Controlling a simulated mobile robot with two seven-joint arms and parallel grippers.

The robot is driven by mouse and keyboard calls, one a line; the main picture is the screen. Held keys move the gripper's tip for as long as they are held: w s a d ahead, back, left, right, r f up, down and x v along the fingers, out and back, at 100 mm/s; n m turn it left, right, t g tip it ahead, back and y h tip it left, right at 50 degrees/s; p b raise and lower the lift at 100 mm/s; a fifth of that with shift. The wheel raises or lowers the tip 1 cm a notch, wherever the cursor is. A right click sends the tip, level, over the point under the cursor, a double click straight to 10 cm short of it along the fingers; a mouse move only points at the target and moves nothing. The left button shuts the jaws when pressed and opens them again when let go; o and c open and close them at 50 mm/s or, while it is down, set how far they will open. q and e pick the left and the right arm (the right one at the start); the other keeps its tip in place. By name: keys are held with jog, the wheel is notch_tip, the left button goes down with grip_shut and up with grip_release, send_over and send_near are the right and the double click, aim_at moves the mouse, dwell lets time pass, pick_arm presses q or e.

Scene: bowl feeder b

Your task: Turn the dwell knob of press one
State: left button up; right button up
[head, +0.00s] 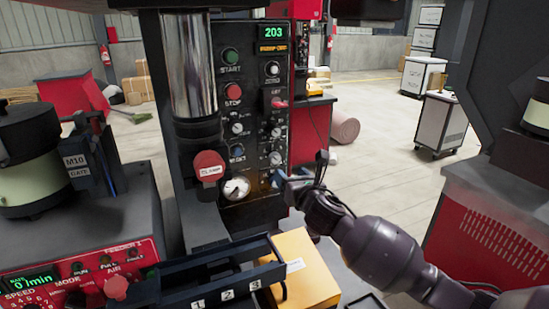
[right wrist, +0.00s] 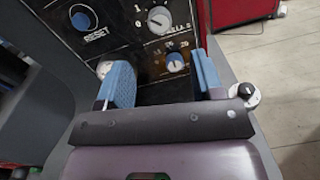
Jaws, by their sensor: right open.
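The press control panel (head: 257,120) stands upright at the centre of the head view, with buttons, knobs and a lit 203 display. In the right wrist view, a pale round knob (right wrist: 176,62) with a number scale sits low on the panel. Another knob (right wrist: 159,20) is above it. A partly legible label ending in "ELL S" lies between them; I cannot tell for sure which knob it names. My right gripper (right wrist: 162,62) is open, its blue fingers either side of the lower knob in the picture; contact cannot be told. My left gripper is out of view.
A blue RESET button (right wrist: 83,17) is up and left of the knobs. A red mushroom button (head: 208,166) and a gauge (head: 236,188) are left of my right gripper. A numbered black rack (head: 215,277) and a yellow box (head: 308,262) stand below.

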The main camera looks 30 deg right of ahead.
aim_at(276, 159)
jog(key=w, duration=0.8)
jog(key=shift+w+d, duration=0.1)
jog(key=shift+d, duration=0.25)
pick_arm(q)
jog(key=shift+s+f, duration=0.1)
pick_arm(e)
jog(key=shift+w, duration=0.7)
jog(key=c, duration=0.9)
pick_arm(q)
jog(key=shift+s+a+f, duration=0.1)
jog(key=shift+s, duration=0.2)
